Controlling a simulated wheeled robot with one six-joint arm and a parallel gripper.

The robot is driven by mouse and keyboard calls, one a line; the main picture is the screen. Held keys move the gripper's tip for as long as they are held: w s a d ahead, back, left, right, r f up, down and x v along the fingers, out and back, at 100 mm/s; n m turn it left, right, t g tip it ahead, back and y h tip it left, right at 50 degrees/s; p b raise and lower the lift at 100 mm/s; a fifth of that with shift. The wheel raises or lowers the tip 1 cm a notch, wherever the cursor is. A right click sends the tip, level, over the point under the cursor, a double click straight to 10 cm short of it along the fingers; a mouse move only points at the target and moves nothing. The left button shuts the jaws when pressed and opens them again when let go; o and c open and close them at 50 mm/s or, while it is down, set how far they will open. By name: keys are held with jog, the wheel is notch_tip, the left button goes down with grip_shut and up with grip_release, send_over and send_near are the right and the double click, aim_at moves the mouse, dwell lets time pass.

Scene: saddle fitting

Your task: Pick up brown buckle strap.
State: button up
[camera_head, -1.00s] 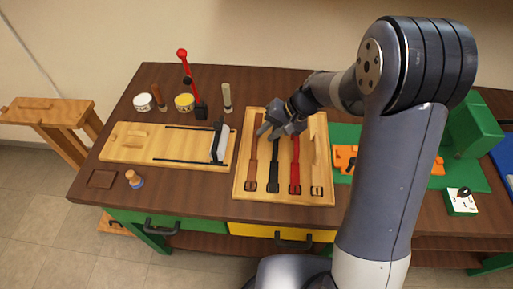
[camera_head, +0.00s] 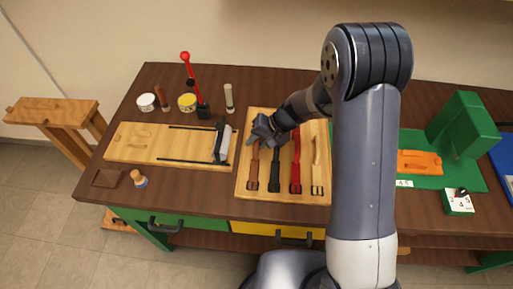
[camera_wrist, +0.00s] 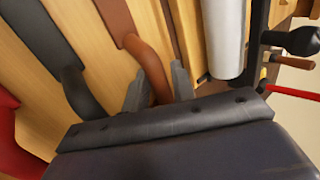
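The brown buckle strap (camera_head: 253,172) lies lengthwise at the left of the light wooden tray (camera_head: 292,197), its buckle toward the tray's front edge. My gripper (camera_head: 262,140) is over this strap's far end. In the wrist view the brown strap (camera_wrist: 148,62) bends and runs between the two fingers of my gripper (camera_wrist: 159,84). The fingers are apart, one on each side of it. Whether they touch it is hard to see. The strap's far end is hidden by my gripper.
Beside it lie a black strap (camera_head: 275,170), a red strap (camera_head: 295,172) and a pale tan strap (camera_head: 317,172). A wooden board (camera_head: 150,153) with a grey-white roller (camera_head: 222,143) stands left of the tray. A red-handled tool (camera_head: 188,72) stands behind. An orange piece (camera_head: 420,162) lies right.

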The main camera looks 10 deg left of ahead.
grip_shut()
jog(key=shift+r, duration=0.1)
